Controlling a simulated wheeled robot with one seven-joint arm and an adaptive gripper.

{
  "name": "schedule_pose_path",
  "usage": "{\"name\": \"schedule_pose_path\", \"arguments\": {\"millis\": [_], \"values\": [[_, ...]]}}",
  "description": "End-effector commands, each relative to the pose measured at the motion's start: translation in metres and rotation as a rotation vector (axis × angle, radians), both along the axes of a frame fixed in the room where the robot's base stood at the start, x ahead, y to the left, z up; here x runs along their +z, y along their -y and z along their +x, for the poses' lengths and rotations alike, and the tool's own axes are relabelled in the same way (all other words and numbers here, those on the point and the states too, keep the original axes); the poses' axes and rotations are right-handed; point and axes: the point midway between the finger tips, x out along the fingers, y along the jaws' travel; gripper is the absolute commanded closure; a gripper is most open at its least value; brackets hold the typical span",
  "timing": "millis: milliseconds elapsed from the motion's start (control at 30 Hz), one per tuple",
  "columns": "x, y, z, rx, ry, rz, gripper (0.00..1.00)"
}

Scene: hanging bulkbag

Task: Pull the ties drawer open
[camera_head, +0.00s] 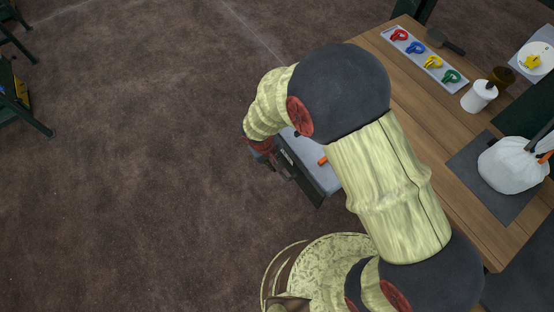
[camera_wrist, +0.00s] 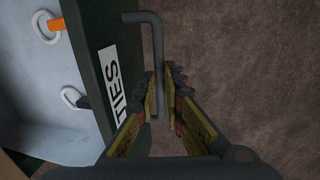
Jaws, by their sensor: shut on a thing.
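The ties drawer (camera_wrist: 99,92) shows in the wrist view as a dark green front with a white "TIES" label. It stands open, and its pale inside (camera_wrist: 40,85) is visible at the left. A grey bar handle (camera_wrist: 142,17) stands out from the front. My gripper (camera_wrist: 157,92) is shut on the handle, with a finger on each side of the bar. In the head view the drawer (camera_head: 312,188) sticks out from the table's left side, partly hidden by my arm. My gripper (camera_head: 268,160) is at its outer end, mostly hidden by my wrist.
Inside the drawer lie white looped ties, one with an orange part (camera_wrist: 55,24). The wooden table (camera_head: 415,105) holds a tray of coloured clips (camera_head: 413,50), a white container (camera_head: 478,97) and a white bag (camera_head: 513,165) on a grey mat. The floor left of the drawer is clear.

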Motion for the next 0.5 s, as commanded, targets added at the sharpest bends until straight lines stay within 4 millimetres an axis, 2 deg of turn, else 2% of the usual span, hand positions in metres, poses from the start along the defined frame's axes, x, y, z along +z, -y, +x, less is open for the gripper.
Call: {"name": "schedule_pose_path", "arguments": {"millis": [233, 267, 500], "values": [[0.0002, 0.0001, 0.0003, 0.000, 0.000, 0.000, 1.00], [0.0003, 0.0000, 0.0004, 0.000, 0.001, 0.001, 0.88], [0.0002, 0.0002, 0.0004, 0.000, 0.000, 0.000, 0.75]]}}
